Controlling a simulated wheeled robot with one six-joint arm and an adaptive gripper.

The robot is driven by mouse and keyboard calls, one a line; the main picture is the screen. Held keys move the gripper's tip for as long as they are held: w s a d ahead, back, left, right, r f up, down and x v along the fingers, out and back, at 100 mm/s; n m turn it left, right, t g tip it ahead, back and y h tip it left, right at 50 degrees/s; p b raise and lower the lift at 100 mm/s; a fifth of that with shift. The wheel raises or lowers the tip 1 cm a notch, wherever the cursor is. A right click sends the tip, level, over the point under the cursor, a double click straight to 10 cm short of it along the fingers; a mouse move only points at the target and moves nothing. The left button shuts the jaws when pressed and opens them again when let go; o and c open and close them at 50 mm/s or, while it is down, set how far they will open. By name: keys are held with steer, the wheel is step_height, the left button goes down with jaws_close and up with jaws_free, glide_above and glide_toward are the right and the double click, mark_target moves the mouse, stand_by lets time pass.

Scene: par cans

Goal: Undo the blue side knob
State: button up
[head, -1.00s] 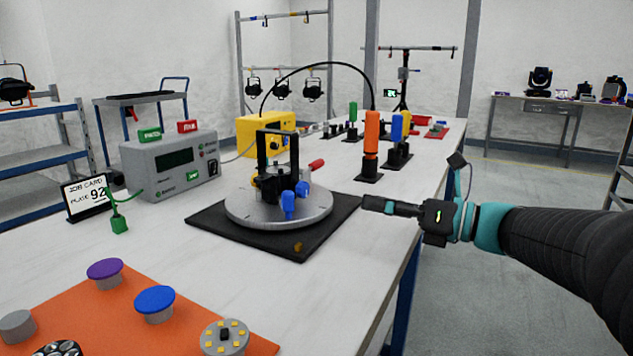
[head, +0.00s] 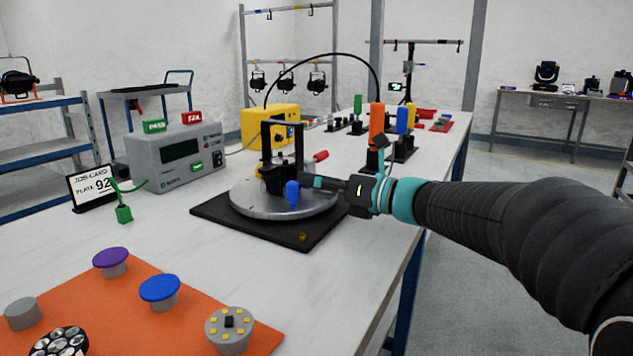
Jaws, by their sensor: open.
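A black yoke fixture (head: 267,150) stands on a round grey turntable plate (head: 250,206) on a black base mat. An upright blue knob (head: 292,192) shows at the front of the fixture. The blue side knob is hidden in the head view, behind or between the fingers of my gripper. My gripper (head: 312,181) reaches in from the right, level, with its fingertips at the fixture's right side, just behind the upright blue knob. It is open; whether the fingers touch the side knob cannot be seen.
A red handle (head: 321,156) sticks out behind the gripper. Orange (head: 377,124) and blue (head: 402,120) upright tools stand further back. A grey tester box (head: 178,155) is at left, and an orange mat (head: 60,300) with several capped knobs in front.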

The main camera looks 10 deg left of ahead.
jaws_close()
steer(key=shift+f+n+b, duration=0.1)
steer(key=shift+n+b, duration=0.2)
steer(key=shift+b, duration=0.05)
steer(key=n+b, duration=0.2)
steer(key=n, duration=0.1)
steer(key=shift+f, duration=0.15)
steer(key=n+b, duration=0.2)
steer(key=shift+n+b, duration=0.3)
steer(key=shift+b, duration=0.05)
steer(key=shift+s+a+r+n+b, duration=0.1)
steer(key=shift+n+b, duration=0.3)
steer(key=shift+n, duration=0.75)
steer(key=shift+r+n+b, duration=0.1)
steer(key=shift+n+b, duration=0.25)
steer(key=shift+n, duration=0.8)
